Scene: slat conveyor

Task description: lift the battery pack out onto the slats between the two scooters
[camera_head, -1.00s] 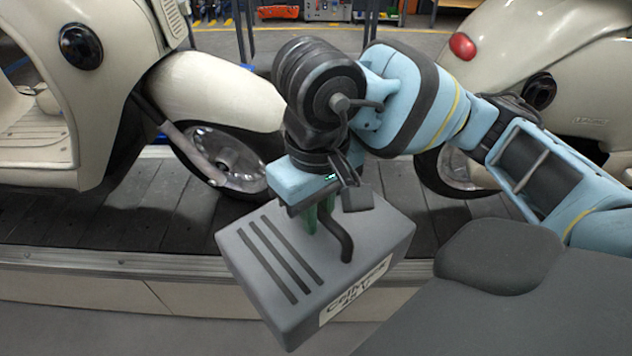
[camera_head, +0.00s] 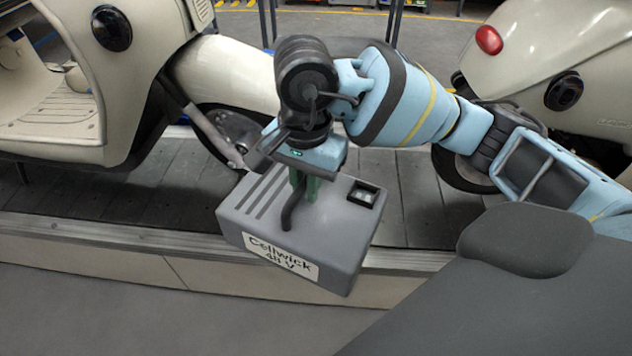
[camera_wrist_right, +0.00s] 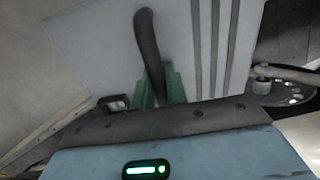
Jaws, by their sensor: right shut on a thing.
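The grey battery pack (camera_head: 335,238) hangs from my right gripper (camera_head: 298,190), which is shut on its dark curved handle. A label reading "Cellwick 48 V" shows on its near side, and slots and a small socket show on top. The pack is slightly tilted and appears in front of and above the conveyor's near edge. In the right wrist view the pack (camera_wrist_right: 120,50) and its handle (camera_wrist_right: 150,50) show, with the green fingertips (camera_wrist_right: 160,88) at the handle. The slats (camera_head: 150,185) between the cream left scooter (camera_head: 225,75) and right scooter (camera_head: 540,60) are partly hidden. My left gripper is out of view.
The conveyor's metal edge rail (camera_head: 110,232) runs across below the slats, with a pale side panel (camera_head: 80,262) beneath it. The left scooter's front wheel (camera_head: 235,130) stands close behind the pack. Bare slats show right of the pack.

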